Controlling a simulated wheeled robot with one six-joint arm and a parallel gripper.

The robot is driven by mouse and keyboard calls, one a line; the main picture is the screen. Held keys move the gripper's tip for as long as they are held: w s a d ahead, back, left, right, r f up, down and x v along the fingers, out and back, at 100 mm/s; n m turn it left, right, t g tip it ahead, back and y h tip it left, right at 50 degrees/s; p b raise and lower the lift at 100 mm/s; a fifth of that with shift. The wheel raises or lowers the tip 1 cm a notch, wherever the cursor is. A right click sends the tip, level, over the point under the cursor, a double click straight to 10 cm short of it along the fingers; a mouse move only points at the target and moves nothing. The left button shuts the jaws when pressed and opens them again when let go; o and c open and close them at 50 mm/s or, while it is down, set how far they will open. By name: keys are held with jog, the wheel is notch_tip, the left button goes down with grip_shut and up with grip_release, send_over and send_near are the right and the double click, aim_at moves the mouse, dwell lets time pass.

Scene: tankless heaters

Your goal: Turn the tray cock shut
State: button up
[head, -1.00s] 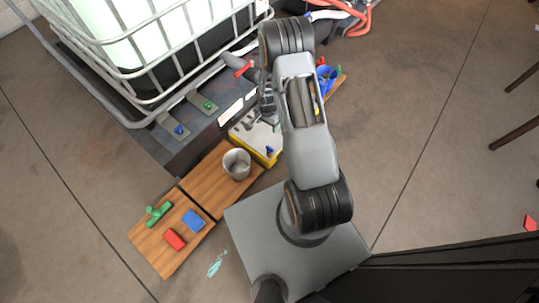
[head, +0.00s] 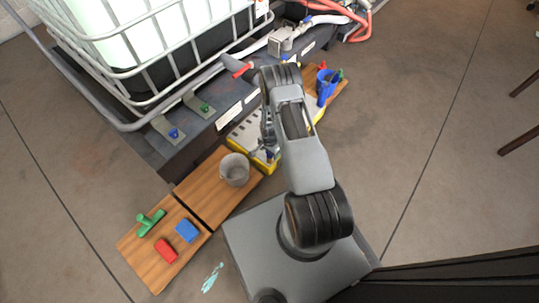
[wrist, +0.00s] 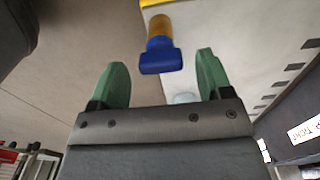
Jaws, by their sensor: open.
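The tray cock (wrist: 161,55) has a blue T-shaped handle on a brass stem at the yellow edge of a pale tray (wrist: 225,30). In the head view the tray (head: 239,137) is partly hidden by my arm. My gripper (wrist: 161,70) is open, with its two green fingers apart. In the wrist view the blue handle lies between and just beyond the fingertips, with nothing held. In the head view my gripper (head: 269,148) is over the tray's near edge.
A grey cup (head: 235,170) stands on a wooden board just left of my gripper. Another board holds green, red and blue pieces (head: 187,231). A caged tank (head: 150,40) stands behind, with a red-handled valve (head: 236,67).

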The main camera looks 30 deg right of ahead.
jog(key=shift+f, duration=0.75)
jog(key=shift+c, duration=0.4)
jog(key=c, duration=0.8)
jog(key=shift+c, duration=0.2)
